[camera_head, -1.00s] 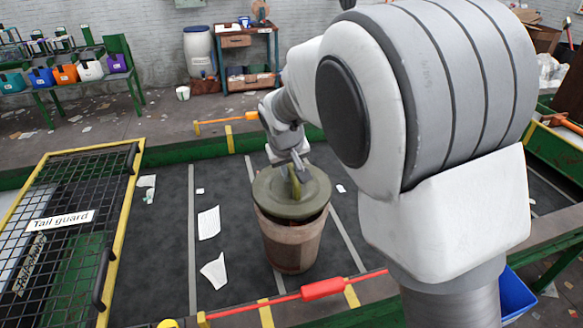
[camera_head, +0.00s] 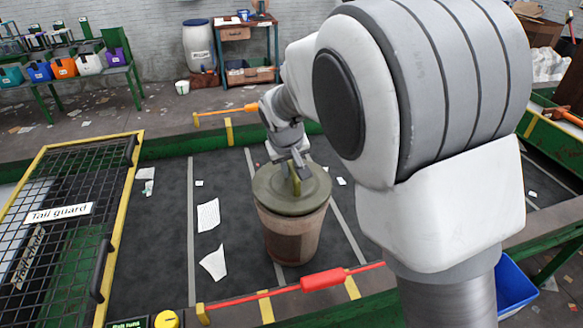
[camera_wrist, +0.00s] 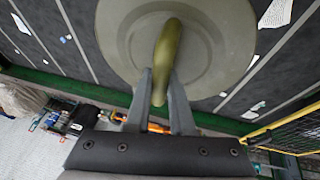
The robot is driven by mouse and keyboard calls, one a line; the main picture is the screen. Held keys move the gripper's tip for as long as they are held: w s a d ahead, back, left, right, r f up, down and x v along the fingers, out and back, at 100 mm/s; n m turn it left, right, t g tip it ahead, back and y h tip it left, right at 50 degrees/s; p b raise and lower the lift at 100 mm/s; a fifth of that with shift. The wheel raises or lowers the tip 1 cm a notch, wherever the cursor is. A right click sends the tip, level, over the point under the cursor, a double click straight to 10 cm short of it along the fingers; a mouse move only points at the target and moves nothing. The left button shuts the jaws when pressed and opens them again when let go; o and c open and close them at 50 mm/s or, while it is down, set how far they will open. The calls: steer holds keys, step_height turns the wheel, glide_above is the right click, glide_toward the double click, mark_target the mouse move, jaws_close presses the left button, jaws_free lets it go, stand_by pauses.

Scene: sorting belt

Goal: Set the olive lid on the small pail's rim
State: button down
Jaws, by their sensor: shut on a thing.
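The olive lid (camera_head: 314,188) is a round disc with an upright handle (camera_head: 295,181). It lies over the mouth of the small brown pail (camera_head: 292,236), which stands upright on the dark belt. The lid looks level and about centred on the pail, with no clear gap showing at the near side. My gripper (camera_head: 298,170) is above the lid, shut on its handle. In the wrist view, my gripper's fingers (camera_wrist: 160,100) hold the handle from both sides, and the lid (camera_wrist: 215,50) hides the pail.
Paper scraps (camera_head: 208,215) lie on the belt left of the pail. A red bar (camera_head: 323,285) crosses in front of it. A yellow-framed mesh guard (camera_head: 85,190) stands at left. Green rails (camera_head: 170,147) edge the belt.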

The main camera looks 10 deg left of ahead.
steer(key=shift+f+b, duration=0.45)
steer(key=shift+f, duration=0.2)
steer(key=c, duration=0.7)
jaws_free()
steer(key=shift+r, duration=0.1)
steer(key=v, duration=1.6)
steer(key=s+d+r+m, duration=0.1)
steer(key=s+d, duration=0.3)
steer(key=d, duration=0.3)
steer(key=s+d+r+m, duration=0.1)
steer(key=s+d, duration=0.2)
steer(key=d, duration=0.5)
steer(key=s+d+f+m, duration=0.3)
steer(key=s+d+f, duration=0.2)
steer(key=s+d, duration=0.5)
steer(key=s, duration=0.3)
steer(key=shift+s+f+m+t+b, duration=0.2)
steer(key=shift+m+t+b, duration=0.1)
steer(key=shift+b, duration=0.1)
